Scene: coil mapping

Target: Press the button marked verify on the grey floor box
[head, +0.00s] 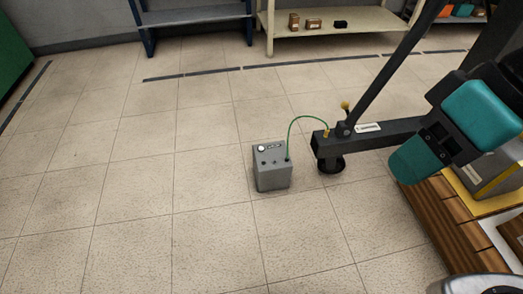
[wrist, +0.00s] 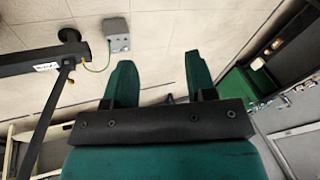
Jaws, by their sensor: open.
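The grey floor box (head: 272,167) stands upright on the tiled floor near the middle of the head view. Its top carries a pale round part and small dark marks, too small to read, so I cannot tell which is the verify button. A green cable runs from it to a dark beam. The box also shows at the top of the wrist view (wrist: 117,36). My gripper (wrist: 158,75) has two green fingers spread apart with nothing between them. It is well away from the box, which lies beyond the left finger in the wrist view.
The dark beam (head: 375,137) with a diagonal post and a black foot stands right of the box. A wooden pallet (head: 452,215) lies at the lower right. Shelves (head: 335,22) line the back. The floor left and in front of the box is clear.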

